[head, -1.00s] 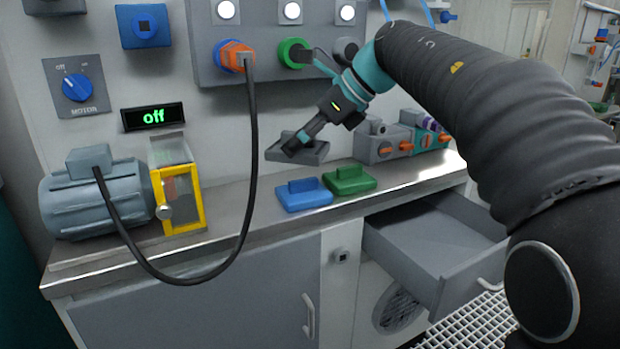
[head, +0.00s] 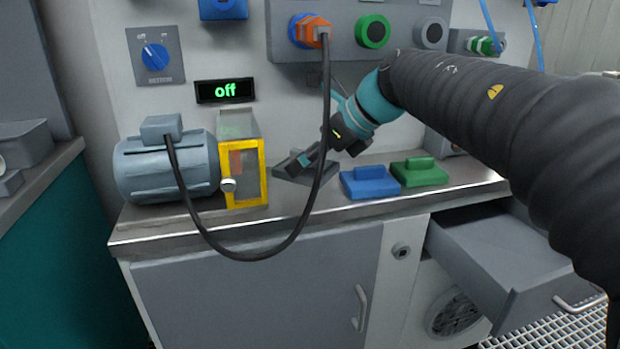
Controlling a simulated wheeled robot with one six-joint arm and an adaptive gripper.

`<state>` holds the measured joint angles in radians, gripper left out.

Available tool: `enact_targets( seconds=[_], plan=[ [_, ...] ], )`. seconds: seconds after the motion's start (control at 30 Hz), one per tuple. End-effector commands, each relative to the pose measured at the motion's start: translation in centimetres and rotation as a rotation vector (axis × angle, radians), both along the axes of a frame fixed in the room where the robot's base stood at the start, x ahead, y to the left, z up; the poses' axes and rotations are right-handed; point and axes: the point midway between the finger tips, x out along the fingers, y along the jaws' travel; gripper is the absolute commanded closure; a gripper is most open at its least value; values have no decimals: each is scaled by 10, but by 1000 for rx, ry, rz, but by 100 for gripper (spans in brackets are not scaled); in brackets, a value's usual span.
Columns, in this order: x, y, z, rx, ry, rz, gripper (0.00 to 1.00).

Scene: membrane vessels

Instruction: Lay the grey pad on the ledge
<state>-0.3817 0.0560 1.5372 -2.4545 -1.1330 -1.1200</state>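The grey pad (head: 290,171) is a flat dark-grey block, slightly tilted, behind the hanging black cable. My gripper (head: 306,160) comes down on it from the upper right and appears shut on its grip; the fingertips are partly hidden by the cable. The pad is over the back of the steel worktop ledge (head: 160,222), between the yellow-framed box and the blue pad. I cannot tell whether it touches the surface.
A blue pad (head: 369,184) and a green pad (head: 419,173) lie on the worktop at right. The motor (head: 168,166) and yellow-framed box (head: 243,173) stand left. A black cable (head: 265,257) loops in front. A drawer (head: 500,255) stands open below.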

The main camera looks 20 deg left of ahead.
Motion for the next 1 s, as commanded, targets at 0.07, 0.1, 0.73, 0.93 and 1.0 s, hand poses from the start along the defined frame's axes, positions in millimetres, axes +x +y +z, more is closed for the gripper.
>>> enact_targets(
  seconds=[0.07,0.1,0.73,0.93,1.0],
  plan=[
    [0,0,-7,0,1,-1,48],
    [0,0,-13,-1,2,0,48],
    [0,0,-41,0,0,0,2],
    [0,0,-41,0,0,0,0],
    [0,0,-41,0,0,0,0]
  ],
)
